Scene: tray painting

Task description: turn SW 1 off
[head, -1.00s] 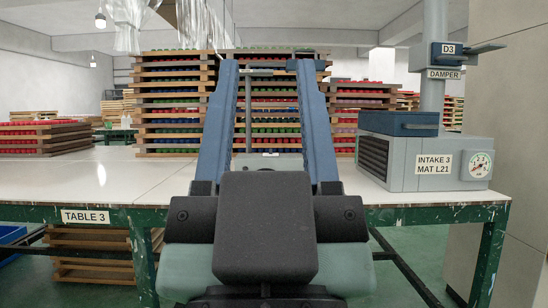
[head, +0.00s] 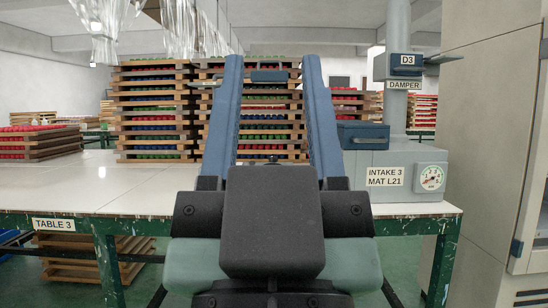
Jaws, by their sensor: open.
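I do not see a switch marked SW 1 in this view.
A white table (head: 130,185) labelled TABLE 3 lies ahead, with stacks of wooden trays (head: 155,110) behind. A grey intake box (head: 405,160) with a gauge and a blue block (head: 362,135) stands at right, below the D3 damper (head: 400,66). Green floor shows between table and cabinet.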

